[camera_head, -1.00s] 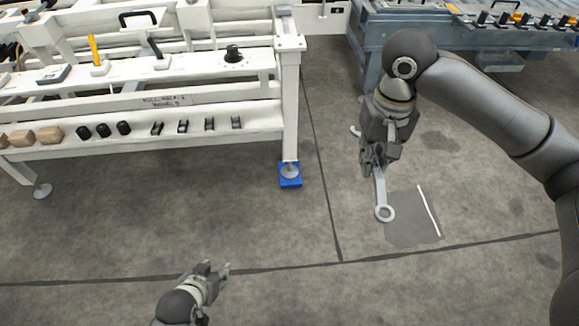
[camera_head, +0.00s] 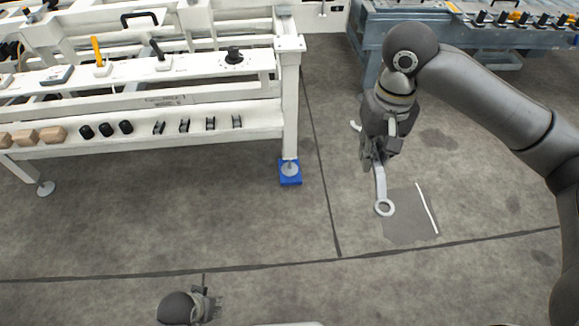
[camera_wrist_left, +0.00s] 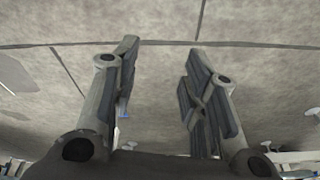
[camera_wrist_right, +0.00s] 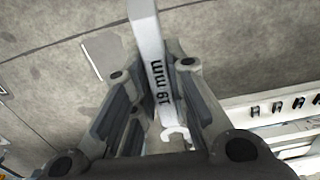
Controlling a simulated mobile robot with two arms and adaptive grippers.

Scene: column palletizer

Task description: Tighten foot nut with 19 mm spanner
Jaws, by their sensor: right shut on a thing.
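My right gripper (camera_head: 376,155) is shut on a grey spanner (camera_head: 381,190), whose ring end points down over the floor. In the right wrist view the spanner (camera_wrist_right: 158,70) shows the mark "19 mm", and its open-jaw end lies towards the palm. The white bench leg's round foot (camera_head: 290,169) stands on a blue pad (camera_head: 290,181), left of the spanner and apart from it. The foot's nut is too small to make out. My left gripper (camera_head: 207,289) is low in the head view; in the left wrist view it (camera_wrist_left: 158,68) is open and empty.
The white bench (camera_head: 200,110) carries tools, dark parts and brown blocks at the upper left. A dark grey square (camera_head: 408,218) with a white strip lies on the floor below the spanner. A blue-grey conveyor frame (camera_head: 450,35) stands at the back right. The front floor is clear.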

